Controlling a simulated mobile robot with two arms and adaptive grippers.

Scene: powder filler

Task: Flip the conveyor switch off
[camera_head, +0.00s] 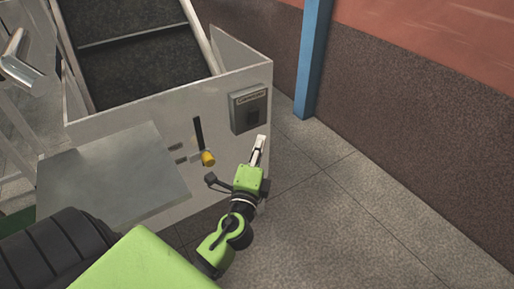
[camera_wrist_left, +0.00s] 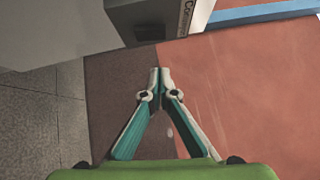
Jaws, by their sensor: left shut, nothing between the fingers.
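The conveyor switch (camera_head: 251,109) is a grey box with a label along its top and a dark switch on its face. It is mounted on the right part of the machine's pale front panel. It also shows at the top of the left wrist view (camera_wrist_left: 147,20), with its dark switch toward the fingertips. My left gripper (camera_head: 259,143) is shut and empty, just below the switch box in the head view. In the left wrist view its fingertips (camera_wrist_left: 160,72) meet below the dark switch. I cannot tell if they touch the box. My right gripper is not in view.
A yellow knob (camera_head: 208,158) sits beside a dark slot on the same panel, left of the switch. A flat metal plate (camera_head: 112,178) juts out at the left. A blue post (camera_head: 313,60) stands at the wall. The floor (camera_head: 340,215) on the right is clear.

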